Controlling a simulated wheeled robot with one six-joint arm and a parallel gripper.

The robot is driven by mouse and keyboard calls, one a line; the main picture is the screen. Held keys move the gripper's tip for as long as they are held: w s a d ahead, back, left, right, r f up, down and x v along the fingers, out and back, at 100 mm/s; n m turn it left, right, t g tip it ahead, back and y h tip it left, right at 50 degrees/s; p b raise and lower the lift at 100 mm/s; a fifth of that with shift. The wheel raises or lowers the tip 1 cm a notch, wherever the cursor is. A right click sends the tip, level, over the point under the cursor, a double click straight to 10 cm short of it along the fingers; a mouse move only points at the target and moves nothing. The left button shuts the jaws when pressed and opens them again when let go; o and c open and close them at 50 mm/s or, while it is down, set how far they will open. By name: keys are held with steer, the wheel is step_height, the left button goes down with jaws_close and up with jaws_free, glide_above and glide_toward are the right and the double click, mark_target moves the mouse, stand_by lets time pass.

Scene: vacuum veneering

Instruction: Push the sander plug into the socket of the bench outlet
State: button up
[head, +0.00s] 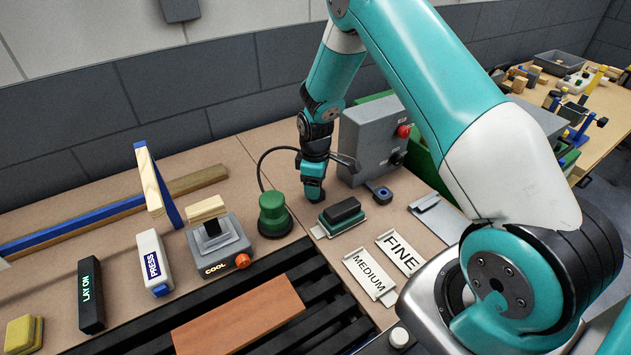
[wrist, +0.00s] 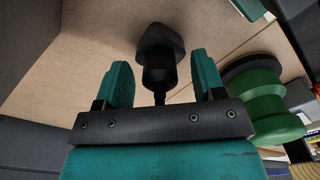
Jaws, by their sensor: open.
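My gripper (head: 313,195) points down at the bench behind the green sander (head: 273,214). In the wrist view my gripper (wrist: 162,82) is open, its teal fingers on either side of a black plug (wrist: 160,50). A narrow gap shows on each side of the plug, and its thin end points toward my palm. The green sander also shows in the wrist view (wrist: 268,105), at the right. A black cord (head: 262,165) arcs from the sander toward my gripper. A dark, blue-centred round piece (head: 380,194) lies on the bench; I cannot tell whether it is the outlet's socket.
A grey box with a red knob (head: 370,138) stands right behind my gripper. A black-topped sanding block (head: 342,215) is close in front. The COOL device (head: 217,255) and a wood-faced angled piece (head: 152,185) stand left. FINE (head: 400,250) and MEDIUM (head: 369,273) plates lie front right.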

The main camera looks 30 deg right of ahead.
steer(key=shift+f, duration=0.35)
steer(key=c, duration=1.1)
steer(key=shift+r+p, duration=1.3)
steer(key=shift+r, duration=0.65)
